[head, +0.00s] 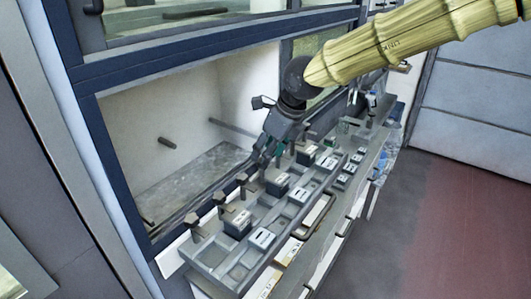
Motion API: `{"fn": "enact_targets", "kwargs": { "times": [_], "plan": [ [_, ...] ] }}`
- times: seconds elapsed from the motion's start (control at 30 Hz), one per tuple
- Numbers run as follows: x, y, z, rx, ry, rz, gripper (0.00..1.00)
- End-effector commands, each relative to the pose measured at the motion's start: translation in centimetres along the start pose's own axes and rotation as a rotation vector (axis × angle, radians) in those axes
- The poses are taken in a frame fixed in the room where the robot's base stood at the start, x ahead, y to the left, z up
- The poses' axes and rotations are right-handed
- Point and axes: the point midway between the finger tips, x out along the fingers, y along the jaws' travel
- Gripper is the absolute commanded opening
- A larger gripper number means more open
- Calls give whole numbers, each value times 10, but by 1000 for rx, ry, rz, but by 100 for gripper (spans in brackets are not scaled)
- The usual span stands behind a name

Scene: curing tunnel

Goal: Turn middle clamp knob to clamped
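Several small dark knobs on stems stand in a row along the front sill of the chamber. One knob (193,220) is nearest, with a second knob (219,199) and a third knob (242,180) farther along. I cannot tell for sure which is the middle clamp knob, and their clamped marks are too small to read. My gripper (268,156) reaches down over the far part of this row, beyond the third knob. Its fingers hide what is directly below them. I cannot tell whether they touch a knob or how far apart they are.
A grey tray (212,256) with several dark and white-topped blocks lies in front of the knobs. The open chamber (200,165) is behind them, with a peg (167,143) on its wall. Drawers with handles are below. The reddish floor (450,220) at right is clear.

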Motion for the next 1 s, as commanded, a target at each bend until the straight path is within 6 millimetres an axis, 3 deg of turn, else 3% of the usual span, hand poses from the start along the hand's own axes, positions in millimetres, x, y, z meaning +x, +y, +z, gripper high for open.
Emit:
{"fn": "enact_targets", "kwargs": {
  "times": [0.13, 0.63, 0.67, 0.9, 1.0],
  "plan": [
    [14, 0, 1, 0, 1, 0, 49],
    [27, -1, 0, 0, 0, 1, 49],
    [27, -1, 0, 0, 0, 1, 47],
    [26, -1, 0, 0, -1, -1, 3],
    [26, -1, 1, 0, -2, -1, 3]
  ]
}}
